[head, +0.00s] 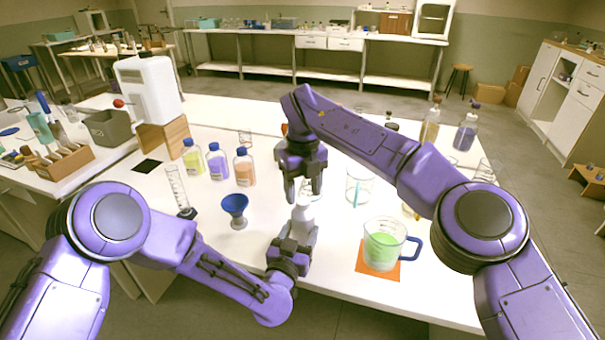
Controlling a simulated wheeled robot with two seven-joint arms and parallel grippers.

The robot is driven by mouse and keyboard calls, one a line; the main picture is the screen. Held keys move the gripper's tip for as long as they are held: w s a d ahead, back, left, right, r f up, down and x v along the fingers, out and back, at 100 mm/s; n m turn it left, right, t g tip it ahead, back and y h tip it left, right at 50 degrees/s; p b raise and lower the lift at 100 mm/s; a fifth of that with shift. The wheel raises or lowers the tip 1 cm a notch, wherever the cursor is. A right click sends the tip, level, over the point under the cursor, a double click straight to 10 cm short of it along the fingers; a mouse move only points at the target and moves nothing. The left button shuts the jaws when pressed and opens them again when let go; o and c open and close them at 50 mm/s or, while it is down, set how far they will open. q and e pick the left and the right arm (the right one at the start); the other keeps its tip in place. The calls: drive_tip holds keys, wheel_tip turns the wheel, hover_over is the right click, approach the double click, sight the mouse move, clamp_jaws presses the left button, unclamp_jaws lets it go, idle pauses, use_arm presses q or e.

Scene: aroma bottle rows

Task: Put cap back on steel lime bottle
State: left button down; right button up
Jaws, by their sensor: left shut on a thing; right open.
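A pale grey-white bottle (304,211), which looks like the steel lime bottle, stands upright in my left gripper (298,226). The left gripper is shut on it near the table's front edge. My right gripper (303,192) is open and points down just above the bottle's top. The fingers are close to the bottle's top, and I cannot tell whether they touch it. I cannot make out a separate cap or whether one sits on the neck. The bottle's lower part is hidden by the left gripper.
A blue funnel (235,206) and a graduated cylinder (177,188) stand left. Yellow, purple and orange bottles (244,170) stand behind them. A glass beaker (359,188) and a green-filled mug (381,248) on an orange mat (364,266) stand right.

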drive_tip(key=shift+f, duration=1.25)
clamp_jaws()
drive_tip(key=shift+o, duration=0.7)
unclamp_jaws()
